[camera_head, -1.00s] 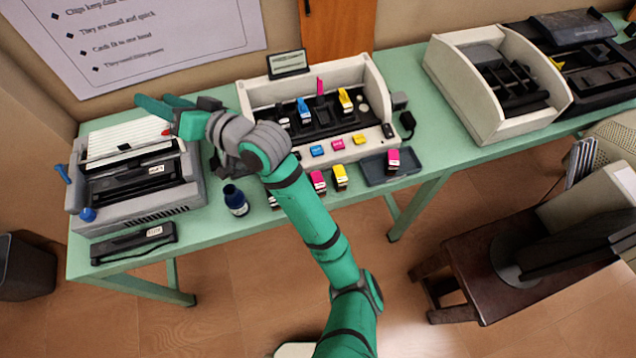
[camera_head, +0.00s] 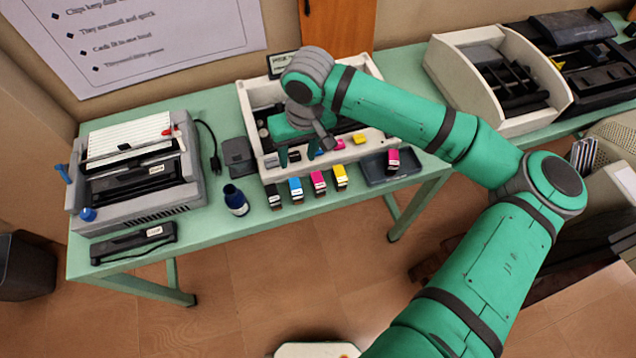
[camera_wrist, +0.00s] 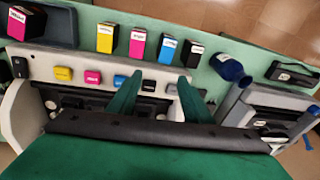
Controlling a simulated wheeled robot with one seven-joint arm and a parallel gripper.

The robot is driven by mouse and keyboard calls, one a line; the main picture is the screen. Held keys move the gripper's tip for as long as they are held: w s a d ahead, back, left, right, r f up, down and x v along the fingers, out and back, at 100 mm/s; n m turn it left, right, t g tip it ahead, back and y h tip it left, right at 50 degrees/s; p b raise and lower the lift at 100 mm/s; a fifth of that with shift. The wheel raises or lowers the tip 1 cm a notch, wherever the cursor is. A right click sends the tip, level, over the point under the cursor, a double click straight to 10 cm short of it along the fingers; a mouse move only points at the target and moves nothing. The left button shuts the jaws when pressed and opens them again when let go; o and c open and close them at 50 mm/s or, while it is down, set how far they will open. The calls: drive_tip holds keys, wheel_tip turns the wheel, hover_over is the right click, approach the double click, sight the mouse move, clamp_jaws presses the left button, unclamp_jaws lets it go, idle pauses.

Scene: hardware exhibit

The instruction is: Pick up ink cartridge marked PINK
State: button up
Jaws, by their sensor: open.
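A magenta cartridge with a white label stands in the row on the table in front of the white printer, in the head view (camera_head: 318,183) and the wrist view (camera_wrist: 138,43). A second magenta cartridge stands in the dark tray at the row's yellow end (camera_head: 393,160); it also shows in the wrist view (camera_wrist: 22,20). The label words are too small to read surely. My gripper (camera_head: 297,154) is open and empty above the printer's front edge, apart from the row. In the wrist view its fingers (camera_wrist: 160,79) point toward the cyan and magenta cartridges.
Beside the magenta cartridge stand a yellow (camera_head: 340,177) and a cyan one (camera_head: 296,190), then a black one (camera_head: 274,195). The white printer's front wall (camera_wrist: 45,64) lies beneath my fingers. The dark tray (camera_head: 373,173) is at the right.

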drive_tip(key=h, duration=0.1)
hover_over(318, 179)
drive_tip(key=shift+m+g, duration=0.3)
wheel_tip(318, 179, down, 5)
drive_tip(key=shift+d+r, duration=0.15)
drive_tip(key=shift+r, duration=0.05)
drive_tip(key=shift+f, duration=3.05)
drive_tip(key=c, duration=1.1)
